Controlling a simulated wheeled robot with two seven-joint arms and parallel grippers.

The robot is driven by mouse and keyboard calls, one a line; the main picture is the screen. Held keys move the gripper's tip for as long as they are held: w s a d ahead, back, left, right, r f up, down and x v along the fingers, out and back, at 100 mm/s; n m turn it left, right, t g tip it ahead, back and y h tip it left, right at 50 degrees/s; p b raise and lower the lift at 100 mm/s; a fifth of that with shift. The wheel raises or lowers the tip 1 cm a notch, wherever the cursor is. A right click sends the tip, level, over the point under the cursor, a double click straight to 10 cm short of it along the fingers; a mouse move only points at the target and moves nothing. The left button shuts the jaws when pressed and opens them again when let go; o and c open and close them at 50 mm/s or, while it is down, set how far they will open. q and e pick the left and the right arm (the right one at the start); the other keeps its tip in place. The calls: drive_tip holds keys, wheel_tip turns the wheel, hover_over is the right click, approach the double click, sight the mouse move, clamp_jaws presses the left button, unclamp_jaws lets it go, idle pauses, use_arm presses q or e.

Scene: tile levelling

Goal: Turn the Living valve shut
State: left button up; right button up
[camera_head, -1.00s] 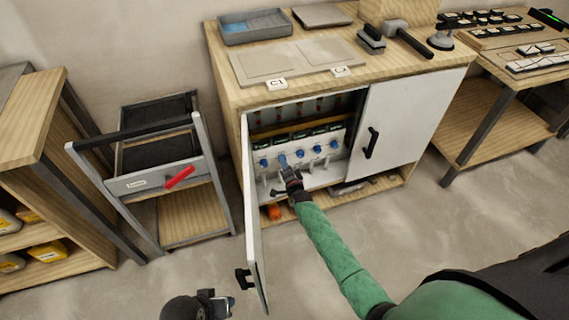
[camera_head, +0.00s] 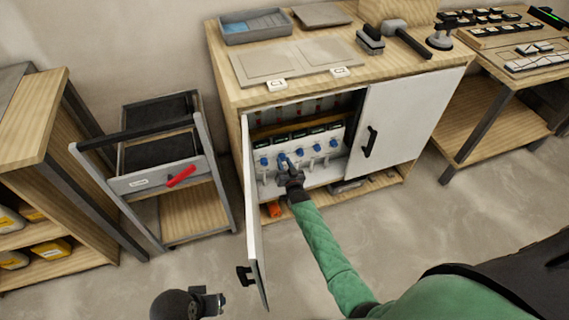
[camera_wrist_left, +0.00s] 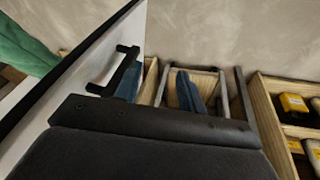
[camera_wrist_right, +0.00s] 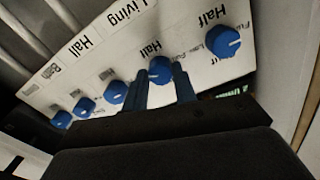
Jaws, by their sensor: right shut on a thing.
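The white valve panel (camera_wrist_right: 192,58) with a row of several blue knobs sits inside the open cabinet. My right gripper (camera_head: 287,166) reaches in at the second knob from the left. In the right wrist view my right gripper (camera_wrist_right: 163,84) has its two fingers around that blue knob (camera_wrist_right: 159,68) and is shut on it. A "Living" label (camera_wrist_right: 128,13) shows on the panel; I cannot tell for sure which knob it belongs to. My left gripper (camera_head: 216,302) is empty outside the cabinet door, and its fingers stand apart in the left wrist view (camera_wrist_left: 160,88).
The open left door (camera_head: 254,230) stands between my arms. The right door (camera_head: 408,120) is shut. An orange object (camera_head: 273,210) lies on the shelf below the panel. A trolley with a red handle (camera_head: 181,176) stands at left. The floor in front is clear.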

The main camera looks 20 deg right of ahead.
drive_tip(key=n, duration=0.3)
drive_tip(key=shift+f+n, duration=0.15)
drive_tip(key=shift+n, duration=0.15)
drive_tip(key=n, duration=0.2)
drive_tip(key=shift+n+b, duration=0.35)
drive_tip(key=shift+n, duration=0.05)
drive_tip(key=n+b, duration=0.1)
drive_tip(key=n, duration=0.4)
drive_tip(key=shift+d+f+b, duration=0.1)
drive_tip(key=shift+b, duration=0.3)
drive_tip(key=n+b, duration=0.3)
drive_tip(key=n, duration=0.3)
drive_tip(key=n+b, duration=0.3)
drive_tip(key=n, duration=0.2)
drive_tip(key=shift+d+n+t+y, duration=0.1)
drive_tip(key=shift+n+t+y, duration=0.2)
drive_tip(key=shift+n, duration=0.1)
use_arm(q)
drive_tip(key=w+d+f+t, duration=0.1)
drive_tip(key=d+f, duration=0.2)
drive_tip(key=f, duration=1.1)
drive_tip(key=w+d+f+t+h, duration=0.1)
drive_tip(key=d+f+t, duration=0.1)
drive_tip(key=f, duration=1.1)
drive_tip(key=shift+w+d+f, duration=0.35)
drive_tip(key=shift+d, duration=0.15)
use_arm(e)
drive_tip(key=shift+r+n, duration=0.25)
drive_tip(key=shift+n, duration=0.15)
